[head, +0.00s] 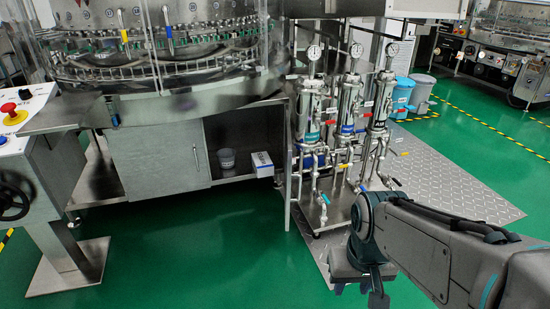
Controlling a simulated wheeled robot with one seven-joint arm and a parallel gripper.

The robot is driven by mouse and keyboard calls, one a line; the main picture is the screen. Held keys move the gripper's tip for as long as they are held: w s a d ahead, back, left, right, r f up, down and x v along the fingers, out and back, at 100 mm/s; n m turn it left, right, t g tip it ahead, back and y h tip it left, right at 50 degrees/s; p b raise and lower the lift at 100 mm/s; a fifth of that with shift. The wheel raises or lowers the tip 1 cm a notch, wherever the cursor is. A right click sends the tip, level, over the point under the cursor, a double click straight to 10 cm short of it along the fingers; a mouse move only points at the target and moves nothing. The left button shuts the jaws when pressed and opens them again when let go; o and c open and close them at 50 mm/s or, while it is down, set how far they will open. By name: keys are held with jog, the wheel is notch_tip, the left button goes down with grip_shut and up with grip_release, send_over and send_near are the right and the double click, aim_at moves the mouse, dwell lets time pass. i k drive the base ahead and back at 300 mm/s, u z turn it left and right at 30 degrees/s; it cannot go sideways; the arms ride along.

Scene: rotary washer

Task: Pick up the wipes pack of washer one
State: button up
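A white and blue box-like pack (262,164), which looks like the wipes pack, sits at the right front edge of the open lower shelf of the large rotary washer (205,98). Its label is too small to read. My gripper (376,298) is at the lower right, pointing down at the bottom edge of the picture, well to the right of and nearer than the pack. Only its upper part shows; the fingertips are cut off or too dark to make out. I see nothing held.
A grey cup-like container (227,158) stands left of the pack inside the cabinet. Filter cylinders with gauges (350,105) and pipes stand just right of the pack. A control panel (18,118) is at the left. The green floor before the cabinet is clear.

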aim_at(263, 166)
jog(key=u, duration=1.35)
jog(key=i, duration=2.25)
jog(key=z, duration=1.35)
jog(key=i, duration=0.7)
jog(key=z, duration=0.1)
